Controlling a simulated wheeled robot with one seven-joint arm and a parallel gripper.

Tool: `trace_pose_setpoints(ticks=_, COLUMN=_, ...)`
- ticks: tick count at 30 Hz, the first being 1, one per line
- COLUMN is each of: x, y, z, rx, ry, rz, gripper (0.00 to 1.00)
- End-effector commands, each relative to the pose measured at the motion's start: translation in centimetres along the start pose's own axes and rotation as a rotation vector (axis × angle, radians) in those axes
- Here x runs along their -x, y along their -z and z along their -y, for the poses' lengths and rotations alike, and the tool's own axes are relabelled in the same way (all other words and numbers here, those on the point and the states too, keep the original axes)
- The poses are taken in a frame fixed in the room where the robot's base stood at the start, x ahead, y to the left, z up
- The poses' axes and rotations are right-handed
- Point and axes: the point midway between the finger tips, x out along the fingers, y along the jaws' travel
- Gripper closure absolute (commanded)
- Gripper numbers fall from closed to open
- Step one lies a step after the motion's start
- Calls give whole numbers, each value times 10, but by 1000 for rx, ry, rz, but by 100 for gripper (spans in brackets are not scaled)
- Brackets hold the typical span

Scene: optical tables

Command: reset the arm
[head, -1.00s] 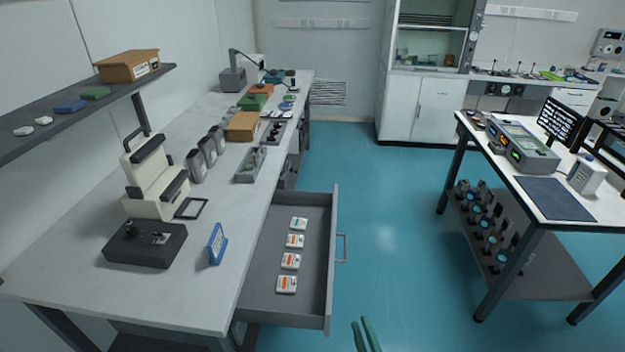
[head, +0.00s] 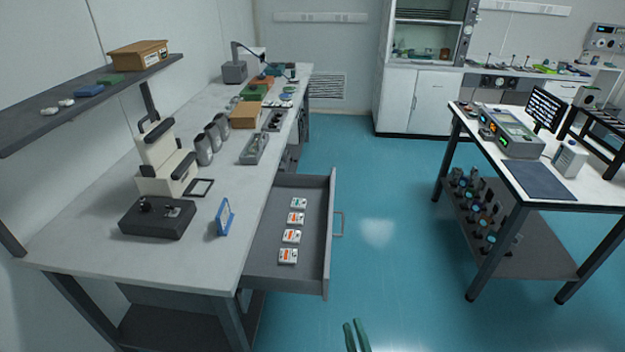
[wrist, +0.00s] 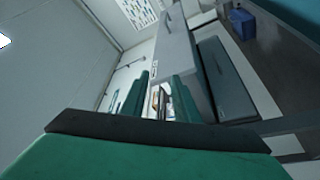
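My gripper (head: 356,337) shows at the bottom edge of the head view as two green fingertips, with a gap between them. It is over the blue floor, in front of the open drawer (head: 320,230) and apart from it. In the wrist view my gripper (wrist: 160,90) has its two green fingers apart, and I see nothing held between them. The rest of my arm is out of the head view.
The left bench (head: 215,262) has its drawer pulled out, with several small labelled boxes inside. A blue-framed sign (head: 224,217) stands near the bench edge. A cart table (head: 590,196) with instruments is at right. The floor (head: 385,240) between them is clear.

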Motion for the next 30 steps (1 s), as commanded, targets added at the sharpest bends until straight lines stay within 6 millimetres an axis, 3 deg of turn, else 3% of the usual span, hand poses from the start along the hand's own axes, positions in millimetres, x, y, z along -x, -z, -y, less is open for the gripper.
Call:
trace_pose_setpoints(ticks=11, x=47, y=47, z=13, rx=-115, ry=-56, rz=57, gripper=72)
trace_pose_setpoints(ticks=19, x=110, y=112, z=19, rx=-291, ry=-93, rz=135, gripper=72)
trace_pose_setpoints(ticks=30, x=198, y=188, z=-4, rx=-562, ry=-98, rz=288, gripper=72)
